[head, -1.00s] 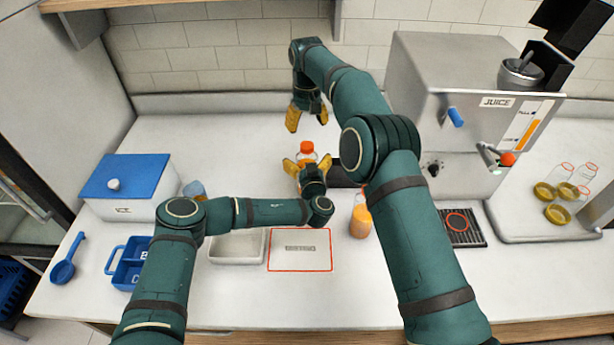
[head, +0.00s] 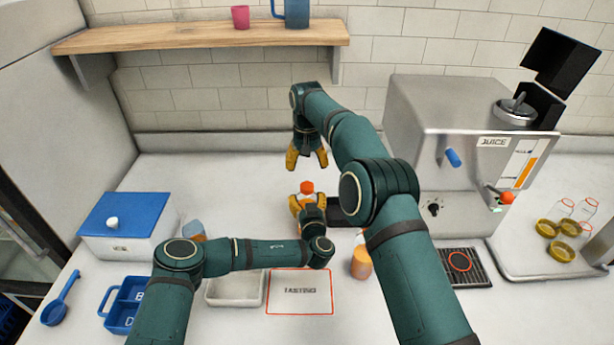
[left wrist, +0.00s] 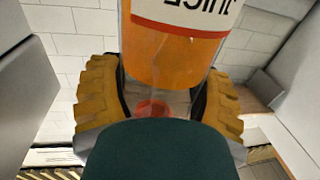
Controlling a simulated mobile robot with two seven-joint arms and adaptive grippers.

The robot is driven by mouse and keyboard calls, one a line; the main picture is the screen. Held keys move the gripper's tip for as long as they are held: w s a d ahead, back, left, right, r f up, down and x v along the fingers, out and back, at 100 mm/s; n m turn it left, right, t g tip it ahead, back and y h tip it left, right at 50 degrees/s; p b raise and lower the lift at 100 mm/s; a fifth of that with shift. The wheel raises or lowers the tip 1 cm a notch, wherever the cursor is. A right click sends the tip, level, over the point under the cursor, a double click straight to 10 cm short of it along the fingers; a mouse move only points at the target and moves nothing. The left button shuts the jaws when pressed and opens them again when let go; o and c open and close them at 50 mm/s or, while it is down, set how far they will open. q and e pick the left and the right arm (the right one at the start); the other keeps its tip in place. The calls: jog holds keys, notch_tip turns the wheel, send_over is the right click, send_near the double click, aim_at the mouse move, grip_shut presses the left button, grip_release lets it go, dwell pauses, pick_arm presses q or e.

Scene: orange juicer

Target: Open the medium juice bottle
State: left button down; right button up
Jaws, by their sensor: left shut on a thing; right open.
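A juice bottle with an orange-red cap (head: 306,187) stands upright at the middle of the counter. My left gripper (head: 307,203) is shut on its body from the front, below the cap. The left wrist view shows the orange juice bottle (left wrist: 170,60) upside down between the yellow fingers, with a white JUICE label and the red cap (left wrist: 153,108) in place. My right gripper (head: 307,157) is open and empty, fingers pointing down, apparently above and behind the cap. The bottle's lower part is hidden in the head view by my left gripper.
Another orange bottle (head: 361,262) stands beside my right arm. A TASTING mat (head: 300,305) and a pale tray (head: 235,290) lie in front. The juicer (head: 430,120) stands right. A blue-lidded box (head: 125,245) and blue caddy (head: 124,318) are left. The counter behind is clear.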

aim_at(307, 186)
jog(key=m, duration=2.1)
jog(key=shift+s, duration=0.1)
jog(key=m, duration=0.7)
jog(key=shift+f, duration=4)
grip_shut()
